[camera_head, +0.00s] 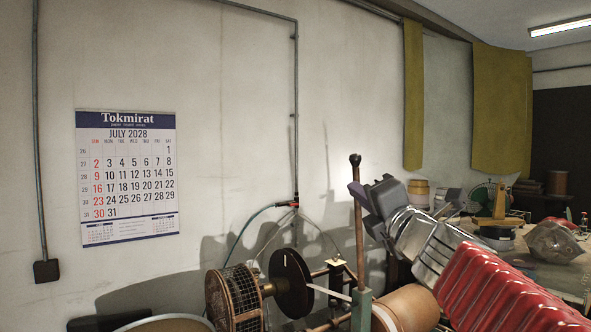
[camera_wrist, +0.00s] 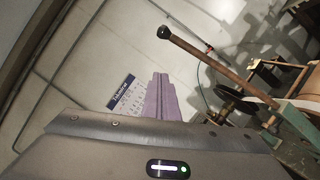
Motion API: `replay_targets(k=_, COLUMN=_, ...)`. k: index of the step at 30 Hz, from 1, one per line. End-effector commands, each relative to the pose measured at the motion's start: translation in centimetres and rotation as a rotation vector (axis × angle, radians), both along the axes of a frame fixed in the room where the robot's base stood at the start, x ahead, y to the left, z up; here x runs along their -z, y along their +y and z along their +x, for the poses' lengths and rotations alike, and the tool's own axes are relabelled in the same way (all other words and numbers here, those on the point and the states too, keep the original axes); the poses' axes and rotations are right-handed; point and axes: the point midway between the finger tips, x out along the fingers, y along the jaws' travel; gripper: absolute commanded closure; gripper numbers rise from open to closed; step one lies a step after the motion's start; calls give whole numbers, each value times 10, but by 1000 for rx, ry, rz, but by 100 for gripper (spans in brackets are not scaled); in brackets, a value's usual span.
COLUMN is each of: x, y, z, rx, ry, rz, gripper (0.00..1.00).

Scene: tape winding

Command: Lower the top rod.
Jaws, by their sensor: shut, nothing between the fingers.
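The top rod (camera_head: 358,230) is a brown bar with a dark knob at its upper end. In the head view it stands nearly upright above a green bracket (camera_head: 361,308) on the winding machine. In the wrist view the rod (camera_wrist: 215,65) runs slantwise, its knob toward the upper middle. My gripper (camera_head: 356,190) overlaps the rod a little below the knob in the head view. Its purple fingers (camera_wrist: 161,98) are together in the wrist view, with nothing between them and the rod apart, to their right. I cannot tell whether the gripper touches the rod.
The machine's wire drum (camera_head: 234,299), dark disc (camera_head: 291,283) and brown roll (camera_head: 406,309) lie below. A wall with a calendar (camera_head: 127,178) is behind. A cluttered table (camera_head: 560,278) stands at the right. Space left of the rod, above the machine, is free.

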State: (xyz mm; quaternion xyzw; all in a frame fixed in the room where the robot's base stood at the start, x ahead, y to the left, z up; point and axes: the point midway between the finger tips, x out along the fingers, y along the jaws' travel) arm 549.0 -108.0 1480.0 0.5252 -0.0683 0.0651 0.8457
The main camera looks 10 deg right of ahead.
Motion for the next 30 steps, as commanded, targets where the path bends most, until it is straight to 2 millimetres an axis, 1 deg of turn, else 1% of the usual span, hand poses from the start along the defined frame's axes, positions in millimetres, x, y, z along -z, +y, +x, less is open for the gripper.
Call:
replay_targets(k=11, x=-1, y=1, z=1, rx=-4, ry=-2, rz=-16, gripper=100)
replay_targets(k=16, x=-2, y=2, z=7, rx=-5, ry=-2, rz=-15, gripper=100)
replay_targets(k=20, x=-4, y=2, z=18, rx=-6, ry=-1, rz=-13, gripper=100)
replay_targets(k=30, x=-11, y=4, z=57, rx=-6, ry=-1, rz=-14, gripper=100)
